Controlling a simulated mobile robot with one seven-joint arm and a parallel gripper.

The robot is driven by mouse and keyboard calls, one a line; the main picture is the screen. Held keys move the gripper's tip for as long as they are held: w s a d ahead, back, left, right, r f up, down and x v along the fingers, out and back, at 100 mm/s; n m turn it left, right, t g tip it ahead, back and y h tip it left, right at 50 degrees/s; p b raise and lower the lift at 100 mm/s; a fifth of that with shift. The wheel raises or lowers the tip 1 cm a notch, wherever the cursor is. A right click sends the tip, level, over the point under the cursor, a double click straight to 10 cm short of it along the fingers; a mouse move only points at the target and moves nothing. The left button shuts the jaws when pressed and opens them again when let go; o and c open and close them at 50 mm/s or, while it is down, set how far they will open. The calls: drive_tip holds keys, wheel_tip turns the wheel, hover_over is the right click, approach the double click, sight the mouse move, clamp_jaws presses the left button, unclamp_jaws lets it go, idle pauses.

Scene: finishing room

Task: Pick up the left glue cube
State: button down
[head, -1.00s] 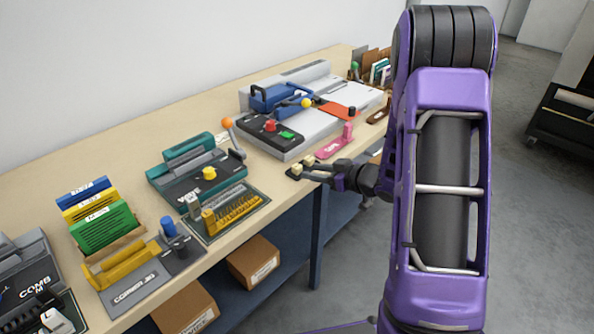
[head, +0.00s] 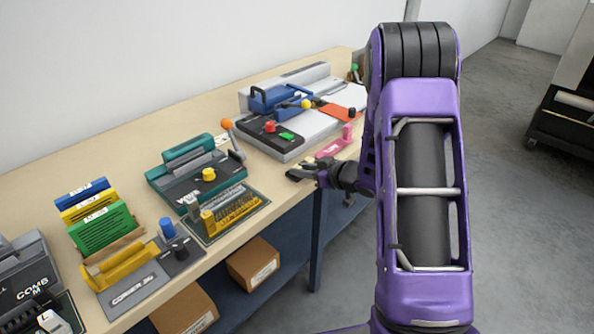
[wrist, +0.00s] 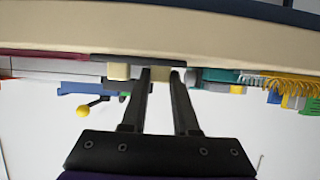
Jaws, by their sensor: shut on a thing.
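In the wrist view, which shows the bench upside down, my gripper (wrist: 161,74) has its two dark fingers closed on a small cream glue cube (wrist: 161,78). The fingers hide its sides. A second cream glue cube (wrist: 118,72) sits apart, to the left of the fingers in that picture. Both are against a thin dark pad (wrist: 150,58) at the bench edge. I cannot tell whether the held cube is clear of the pad. In the head view my gripper (head: 296,175) is at the front edge of the bench, and the held cube is hard to make out.
The bench (head: 140,140) runs along the wall. A pink tool (head: 334,147) and a large grey machine (head: 290,140) stand close behind my gripper. A green punch (head: 200,180) and a tray of yellow coils (head: 228,215) stand to its left. Open floor lies right.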

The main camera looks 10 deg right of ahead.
wheel_tip(320, 180, up, 10)
drive_tip(key=p, duration=0.2)
idle(0.4)
idle(0.7)
